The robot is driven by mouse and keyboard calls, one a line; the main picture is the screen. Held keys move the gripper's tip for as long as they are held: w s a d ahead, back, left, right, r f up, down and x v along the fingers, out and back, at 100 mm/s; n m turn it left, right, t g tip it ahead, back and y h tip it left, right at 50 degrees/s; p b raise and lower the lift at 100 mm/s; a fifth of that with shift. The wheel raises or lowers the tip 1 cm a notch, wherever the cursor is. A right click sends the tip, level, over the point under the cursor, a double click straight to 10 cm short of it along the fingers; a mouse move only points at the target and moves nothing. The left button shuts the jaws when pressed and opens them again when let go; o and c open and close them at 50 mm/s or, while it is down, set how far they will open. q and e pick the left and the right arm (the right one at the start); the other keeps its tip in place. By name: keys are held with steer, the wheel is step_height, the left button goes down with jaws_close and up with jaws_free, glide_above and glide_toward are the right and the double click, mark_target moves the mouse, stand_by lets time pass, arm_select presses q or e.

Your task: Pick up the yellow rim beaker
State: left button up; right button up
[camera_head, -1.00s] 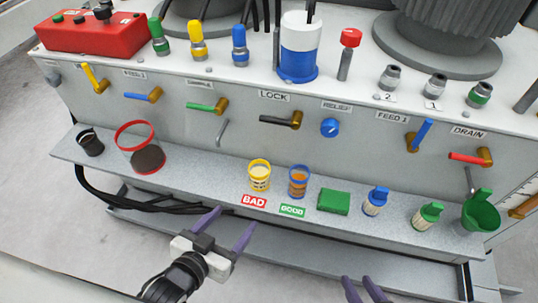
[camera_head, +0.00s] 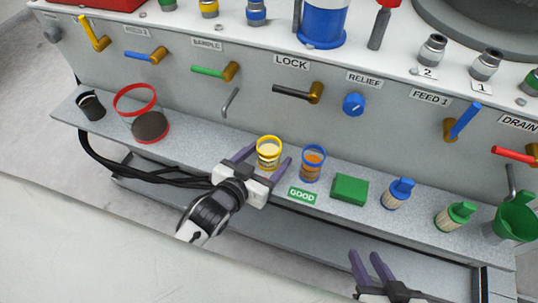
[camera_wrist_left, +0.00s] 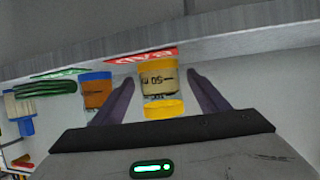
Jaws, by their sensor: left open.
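The yellow rim beaker (camera_head: 268,153) stands upright on the grey shelf, holding pale contents. My left gripper (camera_head: 263,157) is open, its purple fingers on either side of the beaker. In the left wrist view the beaker (camera_wrist_left: 159,80) shows between the two fingers (camera_wrist_left: 160,98), with gaps visible on both sides; I cannot tell whether either finger touches it. My right gripper (camera_head: 372,266) is low in the head view, away from the shelf objects, with its two fingers apart and nothing between them.
The blue-rimmed beaker (camera_head: 312,164) with orange contents stands close to the right of the left gripper. A red-rimmed container (camera_head: 148,124) is left. Valve handles project from the panel above.

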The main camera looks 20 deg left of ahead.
arm_select(q)
steer(key=shift+w+d+f, duration=0.1)
steer(key=shift+w+f, duration=0.1)
steer(key=shift+w, duration=0.3)
steer(key=shift+r, duration=0.1)
steer(key=c, duration=1.2)
